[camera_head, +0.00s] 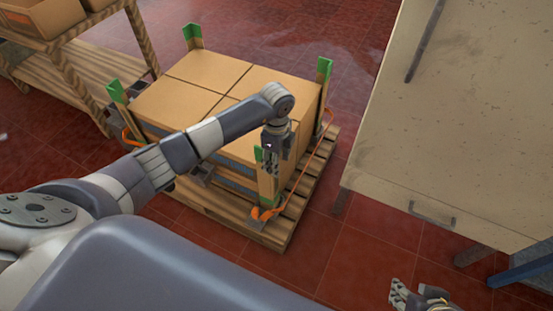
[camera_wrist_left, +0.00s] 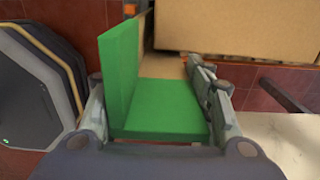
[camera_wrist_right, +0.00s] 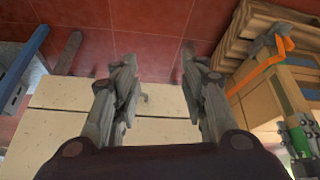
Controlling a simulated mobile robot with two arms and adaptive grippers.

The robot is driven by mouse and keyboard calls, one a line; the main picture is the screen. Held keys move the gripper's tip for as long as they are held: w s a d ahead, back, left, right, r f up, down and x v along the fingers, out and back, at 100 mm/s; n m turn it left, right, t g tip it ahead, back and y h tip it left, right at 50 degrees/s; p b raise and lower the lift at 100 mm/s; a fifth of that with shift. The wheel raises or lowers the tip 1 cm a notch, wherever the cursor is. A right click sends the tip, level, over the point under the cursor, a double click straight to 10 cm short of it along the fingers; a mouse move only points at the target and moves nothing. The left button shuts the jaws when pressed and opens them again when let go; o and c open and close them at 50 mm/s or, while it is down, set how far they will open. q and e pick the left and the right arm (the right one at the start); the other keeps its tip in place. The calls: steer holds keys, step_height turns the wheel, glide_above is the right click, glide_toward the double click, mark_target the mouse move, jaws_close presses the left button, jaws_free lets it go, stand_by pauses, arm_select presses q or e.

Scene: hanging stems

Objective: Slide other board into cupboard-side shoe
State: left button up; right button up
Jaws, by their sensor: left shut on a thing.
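My left gripper (camera_head: 274,146) is shut on a tan corner board (camera_head: 267,184) with a green top, at the near corner of the pallet load. The board's green angled top (camera_wrist_left: 160,105) fills the space between the fingers in the left wrist view. The board stands roughly upright; its foot is close to a grey shoe (camera_head: 256,223) with an orange strap. I cannot tell whether the foot sits inside the shoe. Another green-topped board (camera_head: 324,72) stands at the right corner, on the cupboard side. My right gripper (camera_wrist_right: 157,65) is open and empty, at the lower right of the head view (camera_head: 418,297).
Boxes (camera_head: 205,75) are stacked on a wooden pallet (camera_head: 272,233), with green-topped boards at the left (camera_head: 117,92) and far (camera_head: 193,37) corners. A beige cupboard (camera_head: 450,130) stands at right. A wooden rack (camera_head: 85,65) is at upper left. Red floor lies clear between pallet and cupboard.

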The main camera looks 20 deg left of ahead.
arm_select(q)
steer(key=shift+f, duration=0.1)
arm_select(e)
steer(key=shift+w+a+r, duration=0.1)
steer(key=shift+w, duration=0.2)
steer(key=shift+w+a, duration=0.1)
steer(key=shift+w, duration=0.1)
arm_select(q)
steer(key=shift+f, duration=0.35)
arm_select(e)
steer(key=shift+w+a+r+t, duration=0.25)
steer(key=shift+w+r+t, duration=0.1)
steer(key=shift+w+t, duration=0.35)
arm_select(q)
steer(key=o, duration=1.2)
steer(key=shift+c, duration=0.2)
